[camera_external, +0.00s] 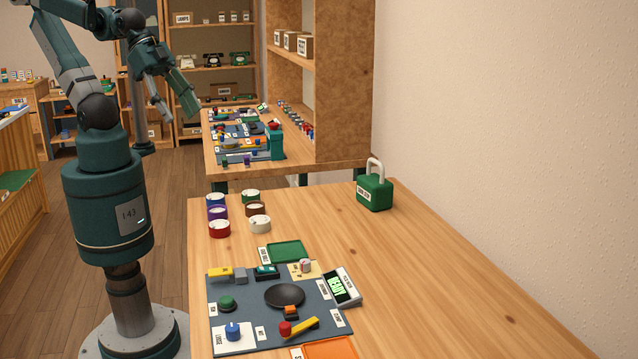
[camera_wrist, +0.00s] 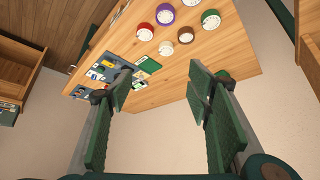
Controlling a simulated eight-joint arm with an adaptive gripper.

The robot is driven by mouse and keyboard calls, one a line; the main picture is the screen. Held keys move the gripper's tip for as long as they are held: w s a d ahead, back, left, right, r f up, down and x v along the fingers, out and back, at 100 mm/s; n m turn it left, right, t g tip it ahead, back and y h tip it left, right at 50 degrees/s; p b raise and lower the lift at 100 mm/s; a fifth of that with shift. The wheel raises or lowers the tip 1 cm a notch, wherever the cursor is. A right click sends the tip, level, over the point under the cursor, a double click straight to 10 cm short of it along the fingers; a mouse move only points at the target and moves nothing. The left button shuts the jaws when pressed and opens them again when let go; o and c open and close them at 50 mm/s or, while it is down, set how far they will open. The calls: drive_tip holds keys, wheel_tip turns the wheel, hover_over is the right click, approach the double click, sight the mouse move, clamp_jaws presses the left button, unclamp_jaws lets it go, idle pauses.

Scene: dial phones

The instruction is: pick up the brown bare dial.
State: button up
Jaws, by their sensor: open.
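The brown dial (camera_external: 256,209) is a short brown ring with a pale face, lying on the wooden table among several dials. In the wrist view the brown dial (camera_wrist: 186,37) is near the top, right of centre, beyond my fingers. Around it are a green dial (camera_external: 251,195), a purple dial (camera_external: 217,213), a red dial (camera_external: 219,230), a white dial (camera_external: 260,226) and a blue-rimmed dial (camera_external: 215,199). My gripper (camera_external: 174,112) is open and empty, high up and left of the table, well apart from the dials. Its two green fingers (camera_wrist: 160,88) are spread wide in the wrist view.
A blue-grey mat (camera_external: 250,310) with several parts, a black disc (camera_external: 285,295) and a display (camera_external: 343,287) lies at the front. A green handled box (camera_external: 375,190) stands near the wall. A second table and shelves (camera_external: 290,80) stand behind. Table right of the dials is clear.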

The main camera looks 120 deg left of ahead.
drive_tip(key=shift+w, duration=0.15)
idle(0.3)
drive_tip(key=n+g+p, duration=0.2)
drive_tip(key=n+g, duration=0.5)
drive_tip(key=n, duration=1.1)
hover_over(255, 207)
drive_tip(key=shift+d+f, duration=0.15)
drive_tip(key=shift+f, duration=9.75)
drive_tip(key=shift+f, duration=1.3)
drive_tip(key=shift+f+b, duration=0.8)
drive_tip(key=shift+f, duration=1.8)
